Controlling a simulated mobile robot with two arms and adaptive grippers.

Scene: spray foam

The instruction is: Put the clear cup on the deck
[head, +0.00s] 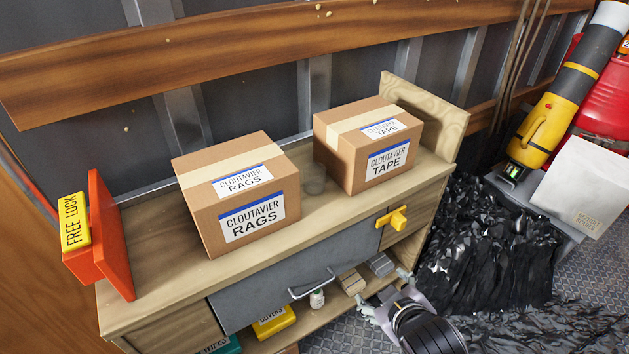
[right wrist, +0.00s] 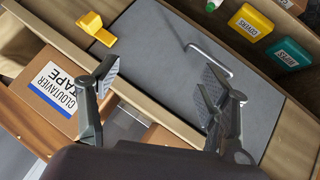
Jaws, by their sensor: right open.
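A faint, see-through shape that looks like the clear cup (head: 314,178) stands on the wooden bench top (head: 330,222), between the two cardboard boxes. In the right wrist view the clear cup (right wrist: 126,124) shows dimly beside the tape box, partly hidden by my gripper. My right gripper (head: 385,295) is low in front of the bench, apart from the cup, near the grey drawer front. Its two fingers stand wide apart with nothing between them in the right wrist view (right wrist: 160,72). I cannot tell which surface is the deck. My left gripper is not in view.
A rags box (head: 240,190) and a tape box (head: 368,145) flank the cup. The drawer has a metal handle (head: 312,285) and a yellow latch (head: 392,219). A red bracket (head: 110,235) stands at the left end. Black plastic sheeting (head: 490,240) lies at right.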

